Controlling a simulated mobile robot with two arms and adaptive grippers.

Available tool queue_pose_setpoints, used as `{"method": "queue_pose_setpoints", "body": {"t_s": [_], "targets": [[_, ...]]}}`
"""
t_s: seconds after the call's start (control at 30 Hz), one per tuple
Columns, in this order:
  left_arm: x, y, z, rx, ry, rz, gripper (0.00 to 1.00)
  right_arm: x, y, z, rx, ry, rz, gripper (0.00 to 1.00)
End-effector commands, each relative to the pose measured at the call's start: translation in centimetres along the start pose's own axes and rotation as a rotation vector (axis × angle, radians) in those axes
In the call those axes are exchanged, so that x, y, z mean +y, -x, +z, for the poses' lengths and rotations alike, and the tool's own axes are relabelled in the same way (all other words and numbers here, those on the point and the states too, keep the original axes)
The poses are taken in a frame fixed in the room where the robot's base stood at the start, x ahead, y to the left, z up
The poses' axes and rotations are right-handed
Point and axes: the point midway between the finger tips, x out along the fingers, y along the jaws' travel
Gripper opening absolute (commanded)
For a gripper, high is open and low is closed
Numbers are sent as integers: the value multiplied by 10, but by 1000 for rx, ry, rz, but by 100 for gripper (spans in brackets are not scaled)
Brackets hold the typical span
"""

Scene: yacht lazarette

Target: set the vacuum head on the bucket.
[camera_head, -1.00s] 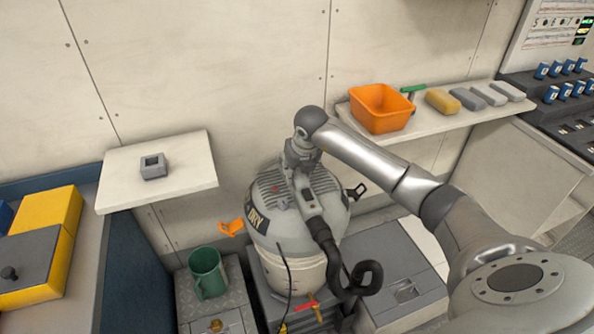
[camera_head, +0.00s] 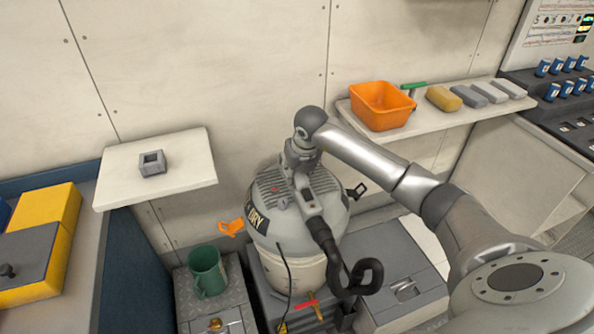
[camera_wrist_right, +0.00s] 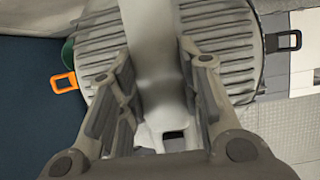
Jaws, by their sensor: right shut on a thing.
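The vacuum head (camera_head: 265,213) is a grey dome with ribbed vents and a "DRY" label. It sits over the pale bucket (camera_head: 300,273); I cannot tell whether it is fully seated on the rim. My right gripper (camera_head: 303,185) comes down from above and is shut on the head's top handle. In the right wrist view, the fingers of my right gripper (camera_wrist_right: 163,100) stand on both sides of the handle (camera_wrist_right: 155,60), with the ribbed vents around it. An orange latch (camera_head: 231,228) sticks out at the left and a black latch (camera_head: 357,191) at the right. My left gripper is not seen.
A black hose (camera_head: 352,278) hangs from the head's front. A green mug (camera_head: 208,272) stands close left of the bucket. A wall shelf (camera_head: 190,177) is at left; another shelf at right holds an orange bin (camera_head: 381,106) and several blocks. A grey locker lid (camera_head: 385,250) lies right.

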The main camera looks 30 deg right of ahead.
Motion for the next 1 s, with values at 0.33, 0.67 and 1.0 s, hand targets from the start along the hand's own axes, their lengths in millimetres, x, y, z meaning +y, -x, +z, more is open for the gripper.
{"method": "queue_pose_setpoints", "body": {"t_s": [0.33, 0.67, 1.0], "targets": [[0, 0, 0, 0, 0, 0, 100, 0, 2, 2, -5, -1, 1, 58], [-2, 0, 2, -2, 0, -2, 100, 0, 8, -1, 2, 1, 0, 58], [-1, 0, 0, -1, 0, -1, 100, -1, 78, 1, -6, 1, -1, 58]]}}
